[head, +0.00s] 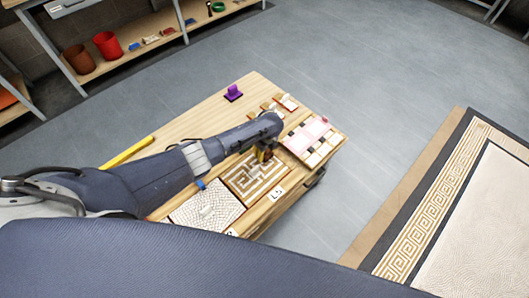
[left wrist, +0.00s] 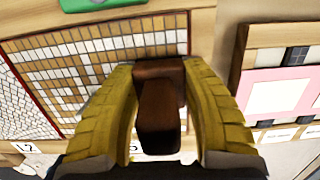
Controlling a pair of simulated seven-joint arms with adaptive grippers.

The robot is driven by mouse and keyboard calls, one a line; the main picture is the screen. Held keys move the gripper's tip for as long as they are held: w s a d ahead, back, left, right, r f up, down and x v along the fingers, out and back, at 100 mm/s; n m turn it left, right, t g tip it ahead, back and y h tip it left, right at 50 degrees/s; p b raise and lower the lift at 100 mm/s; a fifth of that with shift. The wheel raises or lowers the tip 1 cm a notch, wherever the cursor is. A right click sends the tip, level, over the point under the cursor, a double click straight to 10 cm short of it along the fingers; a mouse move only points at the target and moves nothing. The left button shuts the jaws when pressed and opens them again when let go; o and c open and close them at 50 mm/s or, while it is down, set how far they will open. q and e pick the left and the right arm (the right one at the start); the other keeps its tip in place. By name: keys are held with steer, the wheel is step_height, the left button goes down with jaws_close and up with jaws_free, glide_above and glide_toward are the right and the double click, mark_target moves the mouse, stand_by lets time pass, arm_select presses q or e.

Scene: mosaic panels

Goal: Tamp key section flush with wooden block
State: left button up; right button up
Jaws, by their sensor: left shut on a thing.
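My left gripper (head: 264,153) is above the table at the far right corner of the key section (head: 243,187), a square panel with a tan and white meander pattern. In the left wrist view the yellow fingers of the left gripper (left wrist: 165,105) are shut on a dark brown wooden block (left wrist: 158,125). The key section also shows there (left wrist: 95,62), left of and behind the block, with a gridded tile surface. The block overlaps the panel's right edge in that view; I cannot tell whether they touch. My right gripper is not in view.
A white pebbled panel (head: 205,208) lies left of the key section, and a pink and white panel (head: 312,138) lies right. A purple stamp-like object (head: 233,93) and a yellow bar (head: 128,152) are on the wooden table (head: 205,112). Shelves stand at the back.

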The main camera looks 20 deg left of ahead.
arm_select(q)
steer(key=shift+f, duration=0.6)
stand_by(1.0)
steer(key=shift+r, duration=3.5)
